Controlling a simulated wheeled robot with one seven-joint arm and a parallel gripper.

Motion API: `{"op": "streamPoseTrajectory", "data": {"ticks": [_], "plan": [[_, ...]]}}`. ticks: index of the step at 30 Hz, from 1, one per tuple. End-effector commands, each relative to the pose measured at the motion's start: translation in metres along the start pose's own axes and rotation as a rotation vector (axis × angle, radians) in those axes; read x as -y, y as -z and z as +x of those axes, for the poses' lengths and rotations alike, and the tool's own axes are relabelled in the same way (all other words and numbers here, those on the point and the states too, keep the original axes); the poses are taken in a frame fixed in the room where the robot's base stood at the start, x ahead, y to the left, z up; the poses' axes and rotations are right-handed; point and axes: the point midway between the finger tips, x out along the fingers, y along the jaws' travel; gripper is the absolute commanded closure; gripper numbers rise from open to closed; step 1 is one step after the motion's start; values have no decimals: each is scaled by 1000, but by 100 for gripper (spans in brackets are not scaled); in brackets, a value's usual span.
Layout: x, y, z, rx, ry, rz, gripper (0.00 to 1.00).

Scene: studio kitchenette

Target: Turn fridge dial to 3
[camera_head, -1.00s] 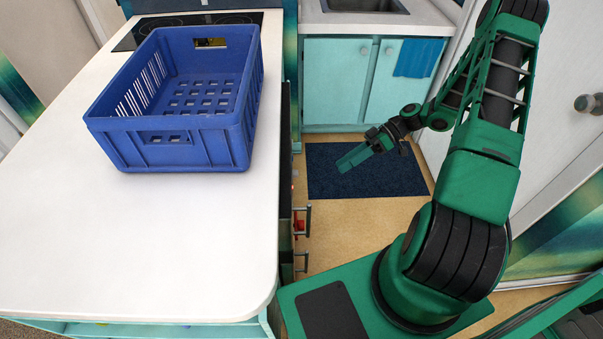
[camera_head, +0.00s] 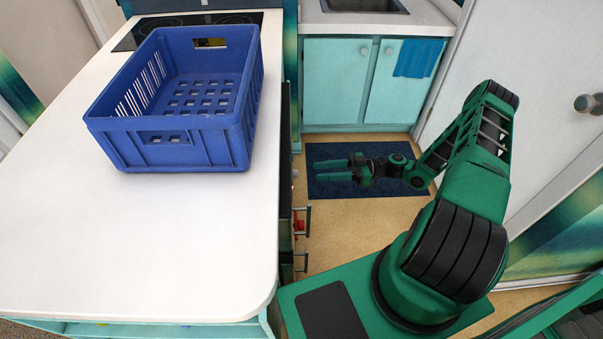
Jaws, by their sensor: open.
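My gripper (camera_head: 322,169) is low over the dark blue mat, with its two green fingers pointing left toward the side of the white counter. The fingers are apart with nothing between them. No fridge dial can be made out in this view. The counter's side, to the left of my gripper, is seen almost edge-on. Handles (camera_head: 302,222) and a small red part (camera_head: 298,226) stick out there, below and left of my gripper. I cannot tell what the red part is.
A blue crate (camera_head: 195,152) stands on the white counter (camera_head: 130,240). A teal sink cabinet (camera_head: 337,82) with a blue towel (camera_head: 418,58) is at the back. A white door (camera_head: 545,110) is at the right. The floor between is clear apart from the mat (camera_head: 400,150).

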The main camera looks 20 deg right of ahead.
Motion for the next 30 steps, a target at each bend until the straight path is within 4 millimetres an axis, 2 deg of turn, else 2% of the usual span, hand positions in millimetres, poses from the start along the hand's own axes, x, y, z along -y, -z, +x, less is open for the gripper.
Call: {"op": "streamPoseTrajectory", "data": {"ticks": [6, 12, 17, 25, 30], "plan": [[1, 0, 40, 0, 3, 1, 60], [1, 0, 63, 1, 2, 2, 60], [0, 0, 70, 1, 0, 2, 60], [0, 0, 71, 1, 0, 1, 60], [0, 0, 71, 2, -1, 1, 100]]}}
